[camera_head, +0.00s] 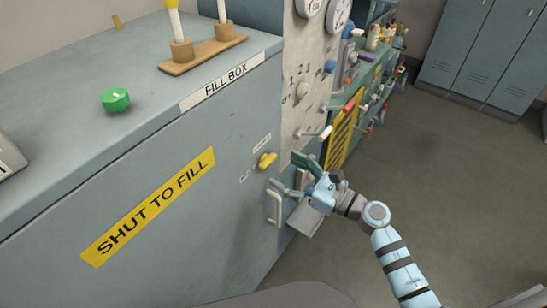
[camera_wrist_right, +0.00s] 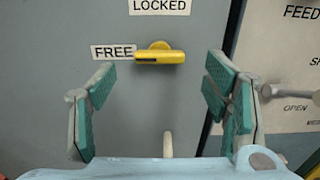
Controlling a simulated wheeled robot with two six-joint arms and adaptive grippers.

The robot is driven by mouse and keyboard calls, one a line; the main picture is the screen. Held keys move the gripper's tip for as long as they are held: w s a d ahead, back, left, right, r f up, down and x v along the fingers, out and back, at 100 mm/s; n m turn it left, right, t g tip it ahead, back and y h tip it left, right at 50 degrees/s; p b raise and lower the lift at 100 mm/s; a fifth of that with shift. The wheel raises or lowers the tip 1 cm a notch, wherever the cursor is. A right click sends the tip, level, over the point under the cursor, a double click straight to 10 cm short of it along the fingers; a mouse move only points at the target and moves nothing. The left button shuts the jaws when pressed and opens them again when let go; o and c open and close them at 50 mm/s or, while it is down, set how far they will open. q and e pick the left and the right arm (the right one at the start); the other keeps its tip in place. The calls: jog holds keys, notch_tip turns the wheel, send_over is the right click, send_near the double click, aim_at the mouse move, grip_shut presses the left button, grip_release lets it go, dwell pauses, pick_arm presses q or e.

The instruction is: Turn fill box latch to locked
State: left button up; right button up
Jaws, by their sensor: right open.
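The yellow fill box latch (camera_head: 266,160) is on the front of the grey fill box (camera_head: 150,195), near its right edge. In the right wrist view the latch (camera_wrist_right: 160,54) lies level, with its bar pointing left to the FREE label (camera_wrist_right: 113,52). The LOCKED label (camera_wrist_right: 159,6) is above it. My right gripper (camera_head: 287,172) is open in front of the box door, just right of the latch in the head view. In the wrist view the spread green-padded fingers (camera_wrist_right: 160,92) are below and to either side of the latch, with nothing between them. My left gripper is not in view.
A pale door handle (camera_head: 274,208) sits below the latch, close to my right gripper. A panel with knobs and gauges (camera_head: 305,85) adjoins on the right. A green knob (camera_head: 115,99) and a wooden stand (camera_head: 205,52) are on the box top. Open floor lies right.

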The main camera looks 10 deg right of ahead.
aim_at(271, 163)
jog(key=x, duration=0.5)
jog(key=shift+s, duration=0.1)
jog(key=c, duration=1.2)
jog(key=shift+o, duration=0.2)
